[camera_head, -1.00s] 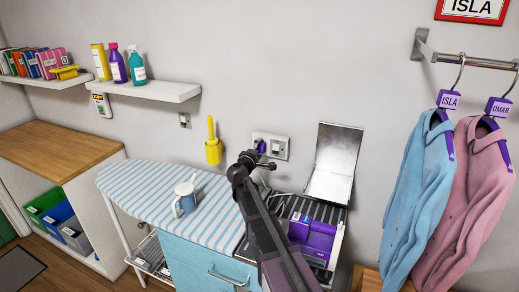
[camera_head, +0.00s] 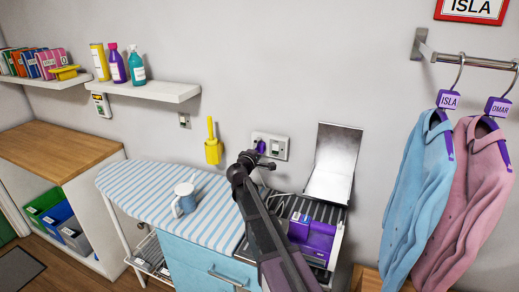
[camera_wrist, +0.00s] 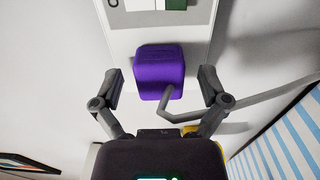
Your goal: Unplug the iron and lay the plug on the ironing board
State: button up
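The purple plug (camera_head: 261,147) sits in the left part of a white wall socket plate (camera_head: 281,153). In the wrist view the plug (camera_wrist: 160,68) is between the fingers of my gripper (camera_wrist: 159,78), with a gap on each side; a grey cord (camera_wrist: 225,104) runs from it to the right. My gripper (camera_head: 262,160) is open and close to the wall in the head view. The ironing board (camera_head: 140,185) has a blue-and-white striped cover and is left of my arm.
A raised metal lid (camera_head: 334,165) stands right of the socket. Shirts (camera_head: 420,190) hang at the right. The board's left part is clear.

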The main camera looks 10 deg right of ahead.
grip_shut()
jog(key=shift+s+a, duration=0.1)
jog(key=shift+s+a, duration=0.25)
jog(key=shift+s, duration=0.2)
jog(key=shift+s+a, duration=0.15)
jog(key=shift+s, duration=0.05)
jog(key=shift+v, duration=1)
jog(key=shift+s+a, duration=0.2)
jog(key=shift+s, duration=0.1)
jog(key=shift+s+a, duration=0.4)
jog(key=shift+s, duration=0.15)
